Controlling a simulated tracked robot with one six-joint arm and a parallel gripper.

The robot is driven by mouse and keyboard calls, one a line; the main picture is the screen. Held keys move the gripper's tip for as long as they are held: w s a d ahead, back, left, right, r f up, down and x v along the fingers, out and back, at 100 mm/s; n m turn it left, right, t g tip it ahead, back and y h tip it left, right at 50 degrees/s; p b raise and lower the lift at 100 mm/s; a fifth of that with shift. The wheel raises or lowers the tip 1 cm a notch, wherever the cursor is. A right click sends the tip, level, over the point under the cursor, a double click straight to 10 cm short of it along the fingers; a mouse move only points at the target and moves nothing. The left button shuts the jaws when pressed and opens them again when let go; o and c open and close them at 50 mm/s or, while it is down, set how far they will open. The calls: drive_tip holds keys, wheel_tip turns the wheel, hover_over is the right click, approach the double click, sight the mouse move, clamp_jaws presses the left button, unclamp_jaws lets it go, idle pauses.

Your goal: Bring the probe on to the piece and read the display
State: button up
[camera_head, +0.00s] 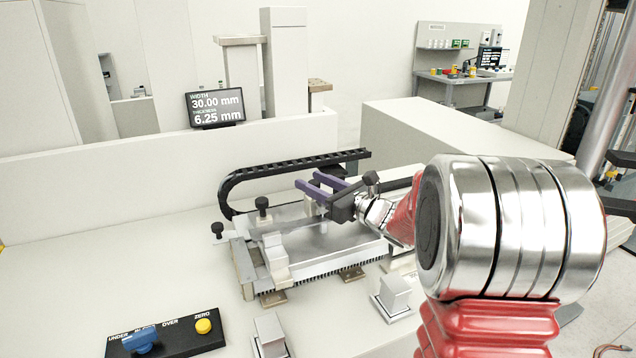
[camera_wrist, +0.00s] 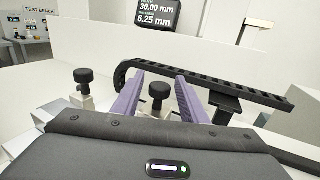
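The display (camera_head: 215,107) stands at the back and reads WIDTH 30.00 mm, THICKNESS 6.25 mm. It shows at the top of the wrist view (camera_wrist: 158,14). The measuring fixture (camera_head: 318,252) is a metal bed on the bench with black knobs. My gripper (camera_head: 309,183) is over the fixture, its purple fingers pointing left. In the wrist view the fingers (camera_wrist: 154,88) are apart, with a black knob (camera_wrist: 158,92) seen beyond them in the gap. A small grey block shows just below the fingers; I cannot tell if they touch it. I cannot tell probe and piece apart.
A black cable chain (camera_head: 290,168) curves behind the fixture. A control box (camera_head: 165,338) with a blue part and yellow ZERO button lies at the front left. Metal blocks (camera_head: 394,295) stand in front of the fixture. The bench at left is clear.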

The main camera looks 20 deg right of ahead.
drive_tip(key=shift+o, duration=0.3)
drive_tip(key=v, duration=1.3)
drive_tip(key=shift+s, duration=0.4)
drive_tip(key=shift+d+f, duration=0.1)
drive_tip(key=shift+d, duration=0.05)
idle(0.7)
